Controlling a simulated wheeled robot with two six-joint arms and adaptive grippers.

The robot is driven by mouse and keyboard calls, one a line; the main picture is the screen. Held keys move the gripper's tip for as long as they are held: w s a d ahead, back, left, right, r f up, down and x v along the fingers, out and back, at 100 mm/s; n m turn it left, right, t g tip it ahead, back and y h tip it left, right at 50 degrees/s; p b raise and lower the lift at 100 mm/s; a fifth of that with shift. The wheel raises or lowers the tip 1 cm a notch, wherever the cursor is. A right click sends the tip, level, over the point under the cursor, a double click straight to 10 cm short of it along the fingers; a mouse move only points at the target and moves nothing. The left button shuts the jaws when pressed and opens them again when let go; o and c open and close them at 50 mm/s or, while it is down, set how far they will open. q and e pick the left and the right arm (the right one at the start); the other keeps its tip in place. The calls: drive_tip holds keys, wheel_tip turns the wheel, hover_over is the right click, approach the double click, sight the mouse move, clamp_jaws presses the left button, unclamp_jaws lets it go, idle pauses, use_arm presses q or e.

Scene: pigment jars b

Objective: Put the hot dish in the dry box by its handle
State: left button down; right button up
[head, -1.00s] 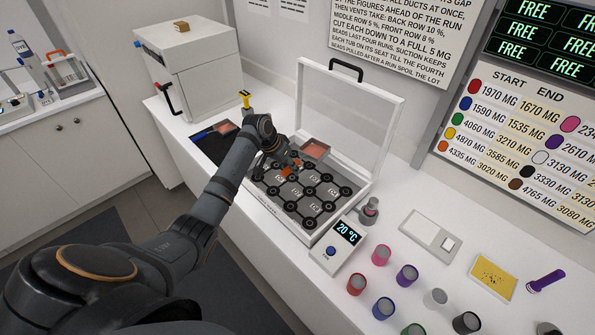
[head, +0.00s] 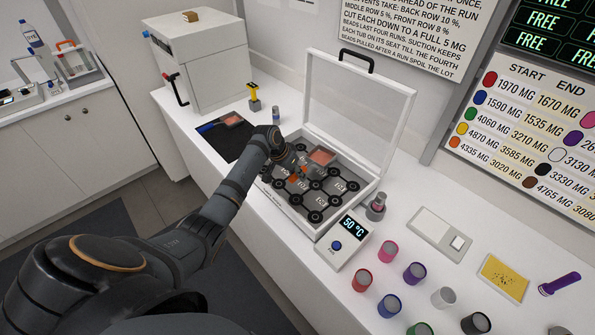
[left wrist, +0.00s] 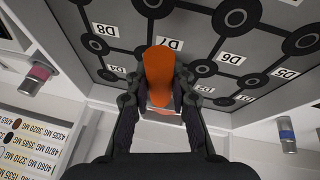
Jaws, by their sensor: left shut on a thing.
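My left gripper (head: 298,172) is inside the open dry box (head: 283,212), shut on the orange handle (left wrist: 160,68) of the hot dish. The dish (head: 322,156) is a small square tray with reddish contents, towards the back of the box's inside. In the left wrist view only a thin edge of the dish (left wrist: 160,113) shows between the fingers (left wrist: 160,95). I cannot tell whether the dish touches the box floor. The floor is grey with black round nodes and labels. The clear lid (head: 361,105) stands open behind. My right gripper is not in view.
A display unit (head: 342,246) reading 50 °C stands at the box's front right corner. Several coloured jars (head: 388,305) stand further right. A white cabinet (head: 200,65) stands behind.

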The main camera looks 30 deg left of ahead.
use_arm(q)
wheel_tip(320, 180, down, 4)
drive_tip(key=shift+a+r+b, duration=0.1)
drive_tip(key=shift+r+b, duration=0.1)
drive_tip(key=shift+b, duration=0.7)
drive_tip(key=shift+f, duration=0.35)
drive_tip(key=shift+f+b, duration=0.2)
drive_tip(key=shift+b, duration=0.1)
drive_tip(key=c, duration=1.1)
unclamp_jaws()
drive_tip(key=shift+f, duration=0.1)
